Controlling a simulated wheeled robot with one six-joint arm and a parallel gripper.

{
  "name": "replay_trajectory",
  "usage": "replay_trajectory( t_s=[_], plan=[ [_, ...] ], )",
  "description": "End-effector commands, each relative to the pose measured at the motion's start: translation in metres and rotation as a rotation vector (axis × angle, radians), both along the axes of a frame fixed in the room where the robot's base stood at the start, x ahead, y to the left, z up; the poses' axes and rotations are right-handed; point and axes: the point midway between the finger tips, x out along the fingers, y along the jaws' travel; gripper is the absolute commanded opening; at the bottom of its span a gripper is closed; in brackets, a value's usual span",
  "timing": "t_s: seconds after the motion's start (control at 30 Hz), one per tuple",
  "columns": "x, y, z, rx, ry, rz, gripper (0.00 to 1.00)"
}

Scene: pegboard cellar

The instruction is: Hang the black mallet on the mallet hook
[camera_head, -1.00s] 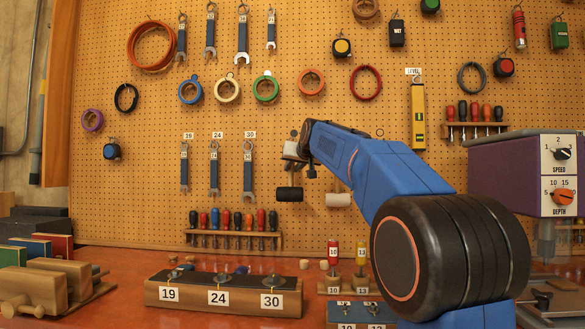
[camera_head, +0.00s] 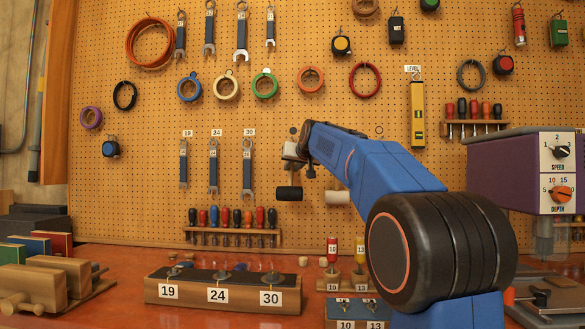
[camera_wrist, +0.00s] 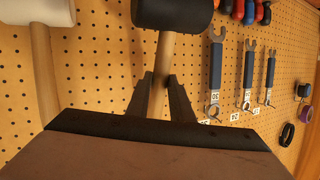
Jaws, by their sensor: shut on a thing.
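The black mallet (camera_head: 289,193) hangs head down in front of the pegboard in the head view. My gripper (camera_head: 293,152) is shut on its handle, above the head. In the wrist view, which is upside down, the black head (camera_wrist: 172,14) is at the top and the two fingers (camera_wrist: 161,98) close around the wooden handle. The handle's end is hidden behind my gripper. A small dark round shape (camera_head: 294,131) shows on the board just above my gripper; I cannot tell whether it is the mallet hook.
A white mallet (camera_head: 337,197) hangs just right of the black one, partly behind my arm. It also shows in the wrist view (camera_wrist: 38,12). Wrenches (camera_head: 247,168) hang to the left. A screwdriver rack (camera_head: 232,230) is below left. A numbered wooden block (camera_head: 222,291) stands on the bench.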

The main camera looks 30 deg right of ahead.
Motion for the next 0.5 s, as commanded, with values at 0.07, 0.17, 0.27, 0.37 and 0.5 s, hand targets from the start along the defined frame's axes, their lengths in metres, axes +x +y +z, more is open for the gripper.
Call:
replay_trajectory(
  t_s=[0.07, 0.17, 0.27, 0.37, 0.5],
  plan=[
    [-0.0003, 0.0001, 0.0010, -0.001, -0.002, 0.000, 0.00],
    [-0.0003, 0.0001, 0.0010, -0.001, -0.002, 0.000, 0.30],
    [-0.0003, 0.0002, 0.0009, 0.000, -0.001, 0.000, 0.42],
    [-0.0002, 0.0001, 0.0006, 0.000, -0.001, 0.000, 0.42],
    [-0.0002, 0.0001, -0.0003, 0.000, 0.001, 0.000, 0.42]
  ],
)
